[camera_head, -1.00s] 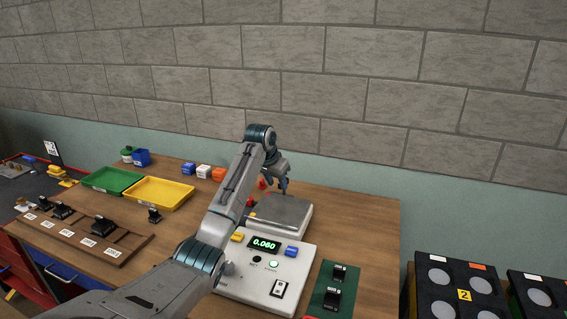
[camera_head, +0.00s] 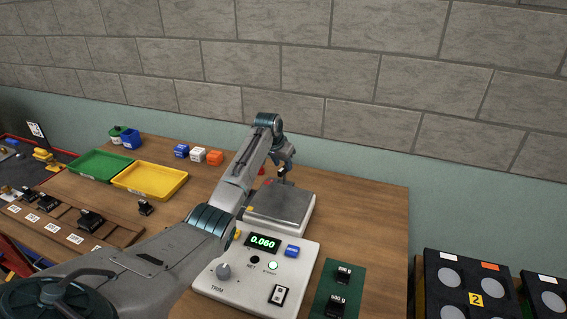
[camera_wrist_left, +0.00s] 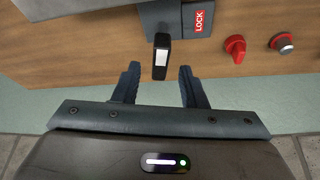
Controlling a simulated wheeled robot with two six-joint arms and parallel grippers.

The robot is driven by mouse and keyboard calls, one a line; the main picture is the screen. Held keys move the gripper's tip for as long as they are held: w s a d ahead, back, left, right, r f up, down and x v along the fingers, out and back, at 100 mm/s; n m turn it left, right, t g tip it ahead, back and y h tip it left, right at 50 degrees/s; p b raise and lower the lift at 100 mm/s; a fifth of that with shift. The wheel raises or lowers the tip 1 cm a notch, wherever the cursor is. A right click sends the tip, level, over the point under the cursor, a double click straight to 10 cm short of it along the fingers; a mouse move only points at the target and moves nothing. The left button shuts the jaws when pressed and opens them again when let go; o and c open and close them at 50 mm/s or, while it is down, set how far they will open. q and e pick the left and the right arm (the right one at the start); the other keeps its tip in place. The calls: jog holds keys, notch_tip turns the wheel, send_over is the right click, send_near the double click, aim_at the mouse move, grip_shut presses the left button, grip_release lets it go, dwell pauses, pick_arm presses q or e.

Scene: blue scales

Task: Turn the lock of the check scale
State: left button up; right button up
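The check scale (camera_head: 207,283) is a pale box with a green 0.060 display, a grey pan (camera_head: 281,204) behind it, and a TRIM knob (camera_head: 223,271) on its front panel. My left gripper (camera_head: 284,176) is behind the pan, pointing down. In the left wrist view a red LOCK label (camera_wrist_left: 199,20) sits on a grey block with a dark lever (camera_wrist_left: 161,57) that has a pale face. My left gripper's (camera_wrist_left: 159,70) two fingers are apart, one each side of the lever's end, with visible gaps. My right gripper is not in view.
A red knob (camera_wrist_left: 235,47) and a dark, silver-capped knob (camera_wrist_left: 285,43) are right of the lock. Green (camera_head: 100,164) and yellow (camera_head: 150,181) trays and small coloured blocks stand left. Black weights (camera_head: 344,273) sit on a green mat at right. The wall is close behind.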

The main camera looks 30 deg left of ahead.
aim_at(284, 177)
pick_arm(q)
jog(key=shift+x, duration=1.1)
jog(key=shift+c, duration=0.5)
jog(key=shift+f, duration=0.1)
grip_shut()
jog(key=shift+d+r+n+p, duration=0.1)
jog(key=shift+r+n+p, duration=0.15)
jog(key=shift+n+p, duration=0.6)
jog(key=shift+f+n+y+p, duration=0.1)
jog(key=shift+n+y+p, duration=0.35)
jog(key=shift+y+p, duration=0.05)
jog(key=shift+w+f, duration=0.1)
